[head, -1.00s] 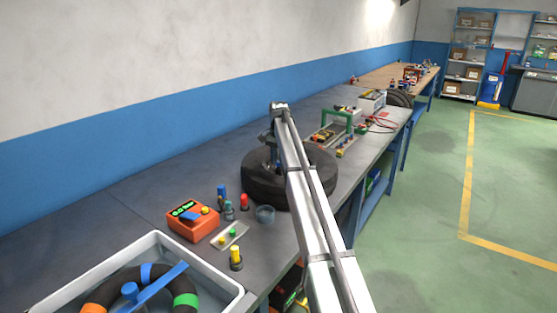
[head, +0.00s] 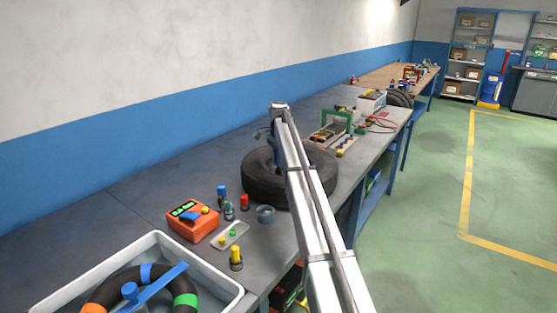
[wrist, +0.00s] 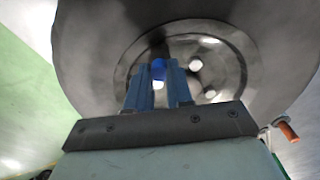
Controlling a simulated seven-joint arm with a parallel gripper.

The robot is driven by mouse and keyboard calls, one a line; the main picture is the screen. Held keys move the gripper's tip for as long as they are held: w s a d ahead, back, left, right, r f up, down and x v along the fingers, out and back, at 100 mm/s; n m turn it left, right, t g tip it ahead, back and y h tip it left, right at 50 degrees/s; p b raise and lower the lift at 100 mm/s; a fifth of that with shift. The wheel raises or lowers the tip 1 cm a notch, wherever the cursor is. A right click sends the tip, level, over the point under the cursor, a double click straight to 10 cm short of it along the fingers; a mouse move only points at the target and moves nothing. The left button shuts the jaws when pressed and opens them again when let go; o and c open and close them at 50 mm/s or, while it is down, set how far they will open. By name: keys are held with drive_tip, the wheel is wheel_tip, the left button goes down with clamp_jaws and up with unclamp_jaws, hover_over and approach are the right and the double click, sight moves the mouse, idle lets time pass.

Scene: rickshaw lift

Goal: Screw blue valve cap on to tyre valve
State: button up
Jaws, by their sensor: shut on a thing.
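The black tyre (head: 262,185) lies flat on the workbench in the head view, partly behind my arm. In the wrist view the tyre (wrist: 90,50) fills much of the picture, with its grey metal hub (wrist: 235,60) and several pale bolts. My gripper (wrist: 158,72) is shut on the blue valve cap (wrist: 158,64), which shows between the two blue fingers in front of the hub. A pale spot shows just below the cap. I cannot tell whether the cap touches the tyre valve. In the head view my gripper is hidden behind the arm.
An orange device (head: 192,221), a small tray (head: 230,235) with yellow and green caps, a grey cup (head: 265,213) and several small coloured valves stand in front of the tyre. A white bin (head: 215,281) is nearer. A green frame (head: 335,117) stands beyond the tyre.

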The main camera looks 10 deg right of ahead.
drive_tip(key=m, duration=0.6)
drive_tip(key=shift+m, duration=0.4)
drive_tip(key=o, duration=0.9)
drive_tip(key=shift+o, duration=0.5)
drive_tip(key=shift+o, duration=0.8)
drive_tip(key=shift+r, duration=3.5)
